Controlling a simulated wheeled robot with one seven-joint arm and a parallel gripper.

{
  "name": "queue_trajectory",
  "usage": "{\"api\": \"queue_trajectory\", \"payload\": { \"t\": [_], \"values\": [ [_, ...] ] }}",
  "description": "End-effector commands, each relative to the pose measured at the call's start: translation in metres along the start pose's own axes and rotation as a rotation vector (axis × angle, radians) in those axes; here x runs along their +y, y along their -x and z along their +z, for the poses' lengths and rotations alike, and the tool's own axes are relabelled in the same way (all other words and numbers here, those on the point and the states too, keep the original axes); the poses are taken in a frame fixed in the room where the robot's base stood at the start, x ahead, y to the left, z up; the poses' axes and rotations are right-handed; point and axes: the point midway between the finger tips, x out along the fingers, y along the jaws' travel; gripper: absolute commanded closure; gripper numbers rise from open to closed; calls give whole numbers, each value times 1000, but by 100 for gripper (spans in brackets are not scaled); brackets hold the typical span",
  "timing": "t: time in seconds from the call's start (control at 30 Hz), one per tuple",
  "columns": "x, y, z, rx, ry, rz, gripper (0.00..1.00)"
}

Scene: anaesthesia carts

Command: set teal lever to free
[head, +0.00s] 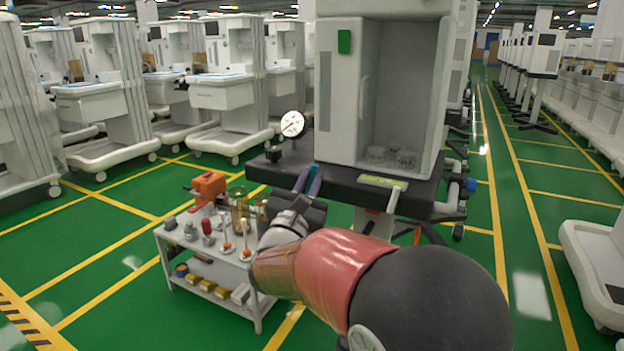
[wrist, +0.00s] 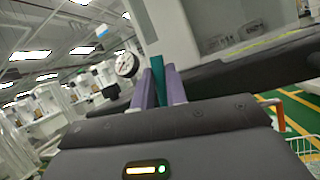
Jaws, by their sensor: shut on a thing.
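The teal lever (wrist: 158,90) stands between the two purple fingers of my gripper (wrist: 162,86) in the wrist view. The fingers are shut on it. In the head view, my gripper (head: 309,181) is at the front edge of the cart's dark worktop (head: 345,183), and only a little of the teal lever (head: 315,167) shows. Its pivot and any position markings are hidden or too small to read.
A round white gauge (head: 293,124) stands left of my gripper at the worktop's edge. A yellow-green label (head: 384,181) lies to the right. A small trolley (head: 256,300) with tools and an orange box (head: 209,187) stands below left. Green floor is open at right.

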Motion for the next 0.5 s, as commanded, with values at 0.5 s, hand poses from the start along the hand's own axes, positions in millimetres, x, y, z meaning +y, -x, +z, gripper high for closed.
{"api": "queue_trajectory", "payload": {
  "t": [0.5],
  "values": [
    [1, 0, -1, 5, 13, 6, 83]
  ]
}}
